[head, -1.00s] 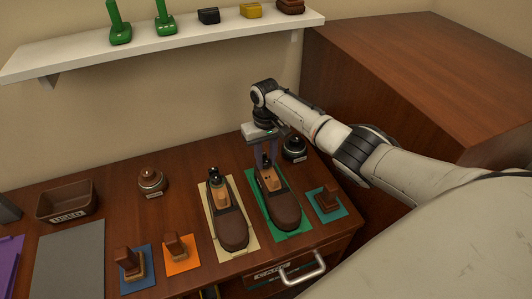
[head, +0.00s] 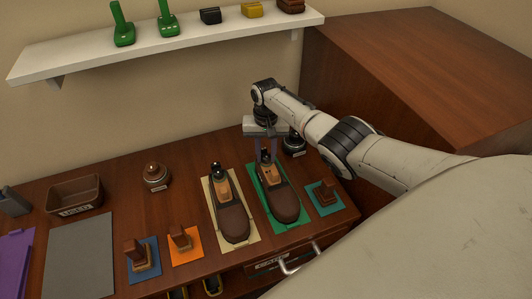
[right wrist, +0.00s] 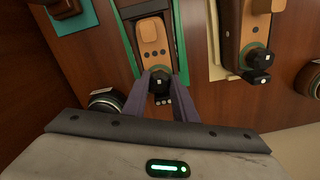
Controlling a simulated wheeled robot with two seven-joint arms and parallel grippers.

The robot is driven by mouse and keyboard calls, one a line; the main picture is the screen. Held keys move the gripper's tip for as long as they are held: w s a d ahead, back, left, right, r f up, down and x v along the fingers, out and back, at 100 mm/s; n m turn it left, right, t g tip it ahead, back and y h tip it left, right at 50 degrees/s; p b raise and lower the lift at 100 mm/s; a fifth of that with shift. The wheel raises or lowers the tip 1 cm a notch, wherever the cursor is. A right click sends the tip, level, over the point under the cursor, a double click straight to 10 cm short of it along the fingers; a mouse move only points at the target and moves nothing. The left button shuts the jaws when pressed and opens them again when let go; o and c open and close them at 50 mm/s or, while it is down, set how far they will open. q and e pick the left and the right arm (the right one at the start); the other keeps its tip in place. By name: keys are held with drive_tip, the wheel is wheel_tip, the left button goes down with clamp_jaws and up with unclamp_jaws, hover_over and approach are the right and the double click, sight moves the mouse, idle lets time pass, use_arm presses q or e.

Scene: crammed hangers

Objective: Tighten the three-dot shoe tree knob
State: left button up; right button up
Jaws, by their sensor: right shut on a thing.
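A brown shoe (head: 286,205) lies on a green mat (head: 267,226) with a tan shoe tree (head: 271,174) in it. My right gripper (head: 267,160) reaches down to the heel end of this shoe tree. In the right wrist view its two fingers (right wrist: 160,92) are shut on the dark knob (right wrist: 160,80). A small dark tag (right wrist: 161,101) with white dots sits just behind the knob, partly between the fingers. A second brown shoe (head: 232,222) lies on a cream mat to the left, with its own shoe tree and dark knob (head: 215,167). My left gripper is out of view.
A dark round-topped container (head: 294,143) stands close behind and right of the gripper. A brown brush (head: 323,191) sits on a teal mat to the right. A brown-topped container (head: 156,176), an open bin (head: 75,193) and other brushes stand left. A white shelf (head: 170,43) hangs above.

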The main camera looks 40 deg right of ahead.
sight(266, 156)
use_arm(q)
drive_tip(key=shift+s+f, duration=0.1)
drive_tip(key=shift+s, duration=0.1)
use_arm(e)
drive_tip(key=o, duration=1)
drive_tip(key=shift+o, duration=0.2)
drive_tip(key=shift+r, duration=0.3)
use_arm(q)
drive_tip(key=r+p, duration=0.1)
drive_tip(key=p, duration=0.1)
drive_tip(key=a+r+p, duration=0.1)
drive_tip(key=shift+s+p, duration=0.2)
drive_tip(key=shift+p, duration=0.2)
use_arm(e)
wheel_tip(266, 156, up, 10)
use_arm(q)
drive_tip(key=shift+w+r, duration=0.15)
use_arm(e)
drive_tip(key=shift+f, duration=0.1)
